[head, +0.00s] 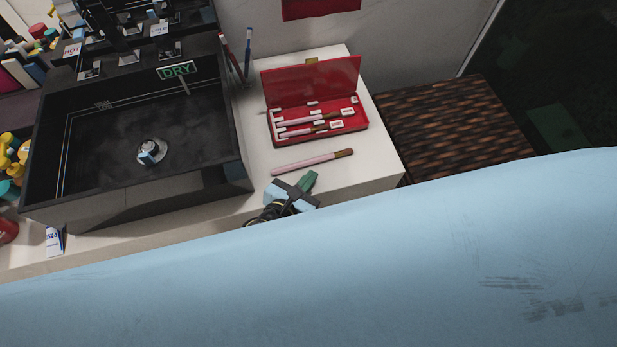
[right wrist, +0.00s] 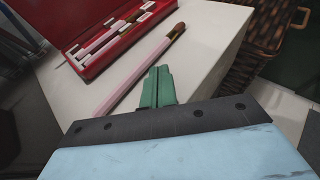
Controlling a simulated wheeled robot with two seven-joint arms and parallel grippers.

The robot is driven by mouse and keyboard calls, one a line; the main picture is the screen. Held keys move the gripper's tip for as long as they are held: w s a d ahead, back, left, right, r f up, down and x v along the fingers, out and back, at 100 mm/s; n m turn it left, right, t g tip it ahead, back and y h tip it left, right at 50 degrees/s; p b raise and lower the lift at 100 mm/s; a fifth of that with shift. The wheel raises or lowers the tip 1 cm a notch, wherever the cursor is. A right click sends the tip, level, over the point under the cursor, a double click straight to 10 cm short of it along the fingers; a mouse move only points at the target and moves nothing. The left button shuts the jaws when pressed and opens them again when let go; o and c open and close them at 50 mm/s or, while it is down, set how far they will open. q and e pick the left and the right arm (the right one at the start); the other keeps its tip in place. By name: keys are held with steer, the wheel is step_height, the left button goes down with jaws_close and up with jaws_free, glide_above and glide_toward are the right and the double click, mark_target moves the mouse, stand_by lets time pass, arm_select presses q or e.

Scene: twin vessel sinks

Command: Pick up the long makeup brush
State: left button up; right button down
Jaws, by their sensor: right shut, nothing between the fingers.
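The long makeup brush (head: 312,162) has a pink handle and a brown tip. It lies on the white counter in front of the open red case. In the right wrist view the brush (right wrist: 137,78) runs diagonally, its brown tip toward the upper right. My right gripper (head: 309,179) has green fingers, shut and empty, just in front of the brush. In the right wrist view the gripper (right wrist: 157,82) points at the brush, close to its handle; I cannot tell whether they touch. My left gripper is not in view.
The open red case (head: 364,122) behind the brush holds smaller pink brushes with white labels. A dark sink (head: 215,150) with a "DRY" sign stands to the left. A woven brown surface (head: 455,125) is to the right. My blue arm covers the foreground.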

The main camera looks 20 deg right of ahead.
stand_by(0.4)
steer(key=shift+r+p, duration=0.85)
steer(key=shift+p, duration=0.2)
steer(key=shift+s+a, duration=0.15)
steer(key=shift+a, duration=0.05)
steer(key=v, duration=0.7)
steer(key=shift+f, duration=0.35)
steer(key=shift+s, duration=0.1)
